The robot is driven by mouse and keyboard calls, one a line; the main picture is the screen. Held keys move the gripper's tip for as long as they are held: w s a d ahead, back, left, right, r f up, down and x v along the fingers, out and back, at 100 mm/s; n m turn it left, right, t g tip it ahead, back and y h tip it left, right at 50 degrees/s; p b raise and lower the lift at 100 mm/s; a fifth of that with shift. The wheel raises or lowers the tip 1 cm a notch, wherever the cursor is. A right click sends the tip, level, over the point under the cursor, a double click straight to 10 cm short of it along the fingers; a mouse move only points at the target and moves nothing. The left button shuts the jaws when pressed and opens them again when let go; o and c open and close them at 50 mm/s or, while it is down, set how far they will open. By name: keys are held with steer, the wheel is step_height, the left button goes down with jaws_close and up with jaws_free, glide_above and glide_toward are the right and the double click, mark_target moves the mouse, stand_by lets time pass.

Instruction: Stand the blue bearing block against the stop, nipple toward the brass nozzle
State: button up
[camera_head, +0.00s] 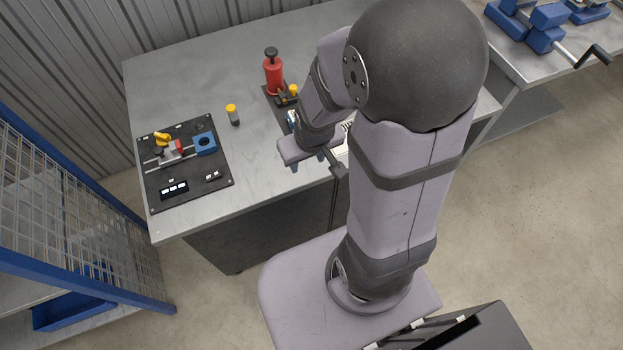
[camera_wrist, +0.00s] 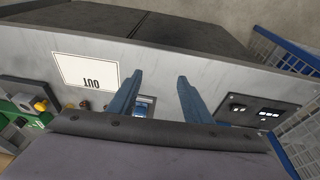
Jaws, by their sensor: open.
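My gripper (camera_head: 318,168) is open, low over the bench's front part; in the wrist view its two blue-grey fingers (camera_wrist: 160,80) stand apart with nothing gripped. A small blue and pale piece (camera_wrist: 145,107) shows between the fingers, mostly hidden by the gripper body; I cannot tell if it is the bearing block. A blue piece (camera_head: 291,119) also shows beside my arm in the head view. Another blue block with a round hole (camera_head: 205,143) stands on the black board at left. The red bottle (camera_head: 273,74) stands behind. Nozzle, nipple and stop are not clear.
The black board (camera_head: 214,179) carries a clamp with a yellow handle (camera_head: 162,139). A yellow-capped cylinder (camera_head: 233,115) stands between board and bottle. An OUT sheet (camera_wrist: 87,73) lies on the bench. A green item (camera_wrist: 20,106) is at the wrist view's left. The bench's left rear (camera_head: 180,75) is clear.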

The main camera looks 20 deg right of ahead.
steer(key=s+a+r+g, duration=0.2)
steer(key=s+r+g, duration=0.1)
steer(key=s, duration=0.5)
steer(key=shift+a+r, duration=0.2)
steer(key=shift+r, duration=0.5)
stand_by(0.3)
